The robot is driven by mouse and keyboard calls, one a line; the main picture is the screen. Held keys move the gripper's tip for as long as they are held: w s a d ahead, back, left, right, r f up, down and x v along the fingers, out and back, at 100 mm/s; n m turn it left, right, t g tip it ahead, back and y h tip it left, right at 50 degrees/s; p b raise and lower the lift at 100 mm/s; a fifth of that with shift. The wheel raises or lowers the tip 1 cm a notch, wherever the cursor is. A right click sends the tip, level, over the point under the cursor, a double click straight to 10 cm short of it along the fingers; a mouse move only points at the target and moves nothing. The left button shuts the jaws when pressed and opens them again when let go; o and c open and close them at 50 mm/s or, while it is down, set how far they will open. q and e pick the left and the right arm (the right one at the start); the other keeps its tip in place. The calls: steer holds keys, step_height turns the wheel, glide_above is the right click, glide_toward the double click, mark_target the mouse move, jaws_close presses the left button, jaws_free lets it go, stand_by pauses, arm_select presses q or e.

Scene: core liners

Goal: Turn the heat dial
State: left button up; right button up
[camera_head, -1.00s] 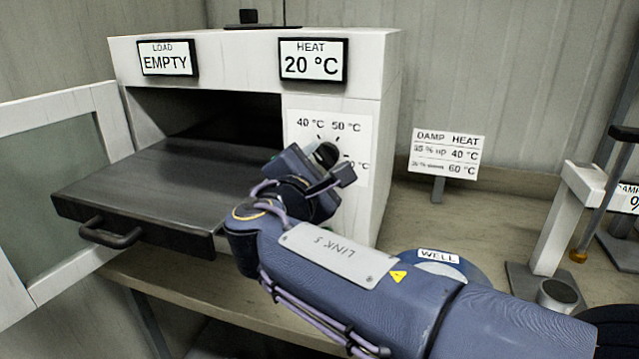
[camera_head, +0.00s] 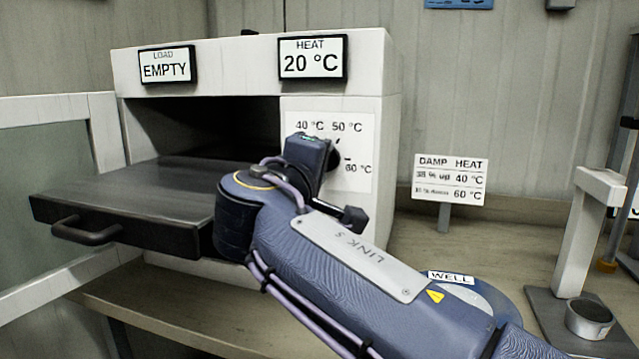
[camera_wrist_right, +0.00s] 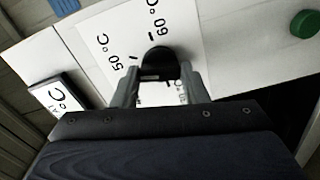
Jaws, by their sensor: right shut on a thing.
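The heat dial (camera_wrist_right: 158,62) is a round dark knob on the oven's white front panel (camera_head: 362,125), which is marked 40 °C, 50 °C and 60 °C. In the right wrist view it sits between the two grey fingers of my right gripper (camera_wrist_right: 158,80), which is shut on it. In the head view my right gripper (camera_head: 318,158) is at the panel and covers most of the dial, so its pointer is hard to read. The heat display (camera_head: 312,58) reads 20 °C. My left gripper is not in view.
The load display (camera_head: 167,64) reads EMPTY. A bare dark tray (camera_head: 130,190) sticks out of the oven, left of my arm, beside an open door (camera_head: 50,100). A damp/heat sign (camera_head: 450,180) and a white stand (camera_head: 583,215) are on the right. A green button (camera_wrist_right: 305,24) shows in the wrist view.

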steer(key=shift+a+f+m+b, duration=0.1)
steer(key=shift+m+b, duration=2.15)
steer(key=shift+m, duration=1.6)
steer(key=shift+f+m+b, duration=0.1)
steer(key=shift+m+b, duration=2.15)
steer(key=shift+m, duration=1.6)
steer(key=o, duration=1)
steer(key=shift+r, duration=0.1)
steer(key=v, duration=0.7)
steer(key=shift+s+a+b, duration=0.1)
steer(key=shift+s+b, duration=0.2)
steer(key=shift+s, duration=0.05)
